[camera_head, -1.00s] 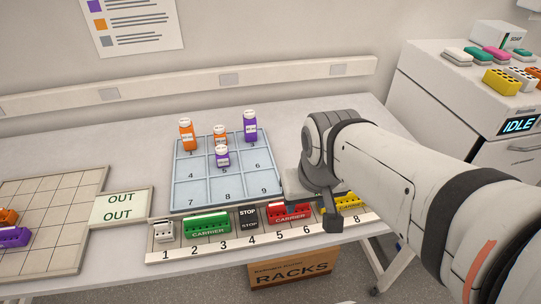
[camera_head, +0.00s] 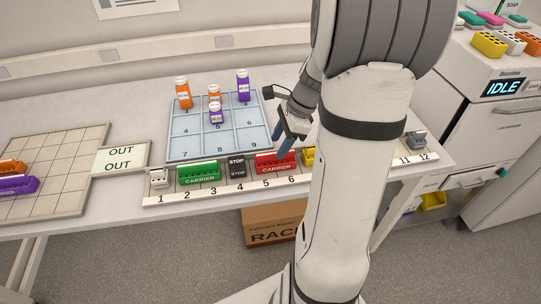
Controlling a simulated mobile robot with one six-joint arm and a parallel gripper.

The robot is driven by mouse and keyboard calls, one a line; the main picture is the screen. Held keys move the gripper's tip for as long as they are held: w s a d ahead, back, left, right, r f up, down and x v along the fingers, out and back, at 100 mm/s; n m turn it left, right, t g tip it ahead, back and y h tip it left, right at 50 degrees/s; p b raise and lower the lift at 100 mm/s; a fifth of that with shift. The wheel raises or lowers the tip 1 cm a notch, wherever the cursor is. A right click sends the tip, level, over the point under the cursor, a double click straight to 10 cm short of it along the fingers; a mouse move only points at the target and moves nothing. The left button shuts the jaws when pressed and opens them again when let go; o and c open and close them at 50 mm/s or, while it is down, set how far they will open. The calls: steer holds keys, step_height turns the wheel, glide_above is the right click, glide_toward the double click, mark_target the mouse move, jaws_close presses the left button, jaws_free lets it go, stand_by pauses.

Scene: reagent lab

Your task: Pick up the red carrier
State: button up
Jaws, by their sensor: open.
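The red carrier (camera_head: 277,163) sits in the numbered rail (camera_head: 222,193) at the table's front edge, by slots 5 and 6. A black STOP block (camera_head: 237,168) is on its left and a yellow carrier (camera_head: 308,156), partly hidden by my arm, is on its right. My gripper (camera_head: 282,149) is above and just behind the right end of the red carrier, pointing down. It is open, with blue fingertips. I cannot tell whether the fingertips touch the carrier.
A green carrier (camera_head: 199,173) and a small white block (camera_head: 159,178) stand further left in the rail. Behind it, a blue gridded tray (camera_head: 183,146) holds several orange and purple bottles. An OUT sign (camera_head: 120,158) lies left. My arm hides the rail's middle right.

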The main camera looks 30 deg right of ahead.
mark_target(273, 160)
steer(key=shift+d+x, duration=0.1)
steer(key=shift+x, duration=1.55)
steer(key=shift+d+x, duration=0.15)
steer(key=shift+x, duration=1.55)
steer(key=shift+s+f, duration=0.2)
steer(key=shift+s, duration=0.05)
steer(key=shift+c, duration=0.2)
steer(key=c, duration=0.8)
